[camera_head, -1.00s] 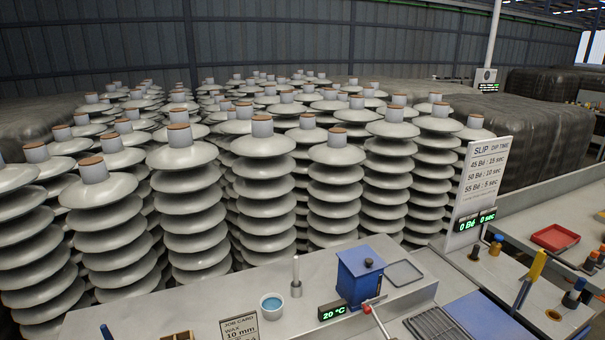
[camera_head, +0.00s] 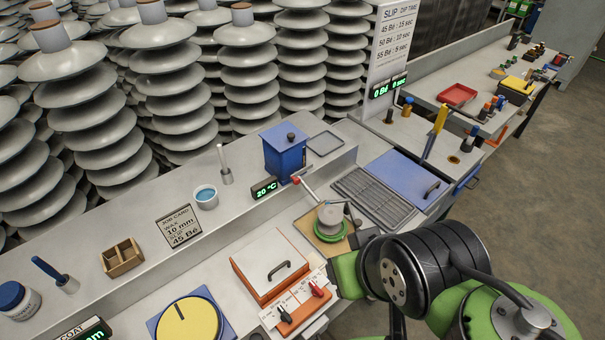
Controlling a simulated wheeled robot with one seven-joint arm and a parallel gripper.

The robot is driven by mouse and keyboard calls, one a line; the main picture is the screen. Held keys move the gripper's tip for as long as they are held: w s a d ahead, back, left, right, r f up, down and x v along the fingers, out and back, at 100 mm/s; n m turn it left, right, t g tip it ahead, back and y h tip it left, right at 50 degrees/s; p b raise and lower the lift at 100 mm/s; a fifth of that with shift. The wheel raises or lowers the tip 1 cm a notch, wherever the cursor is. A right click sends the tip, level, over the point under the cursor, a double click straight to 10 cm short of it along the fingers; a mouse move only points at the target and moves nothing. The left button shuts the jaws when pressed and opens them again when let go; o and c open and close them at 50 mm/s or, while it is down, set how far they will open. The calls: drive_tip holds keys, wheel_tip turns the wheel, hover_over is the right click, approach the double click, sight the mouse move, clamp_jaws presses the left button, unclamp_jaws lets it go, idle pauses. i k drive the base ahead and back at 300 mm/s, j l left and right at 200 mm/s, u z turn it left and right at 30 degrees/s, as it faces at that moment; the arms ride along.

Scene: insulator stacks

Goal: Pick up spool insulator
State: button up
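My green and black arm comes in from the lower right and hides part of the bench edge there.
Tall insulator stacks (camera_head: 175,83) stand behind the bench. Open floor (camera_head: 540,180) lies to the right.

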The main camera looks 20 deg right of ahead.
sight(330, 217)
drive_tip(key=k+l+u, duration=0.1)
drive_tip(key=u, duration=0.35)
drive_tip(key=k+l+u, duration=0.15)
drive_tip(key=l+u, duration=0.25)
drive_tip(key=k+l+u, duration=0.1)
drive_tip(key=u, duration=0.35)
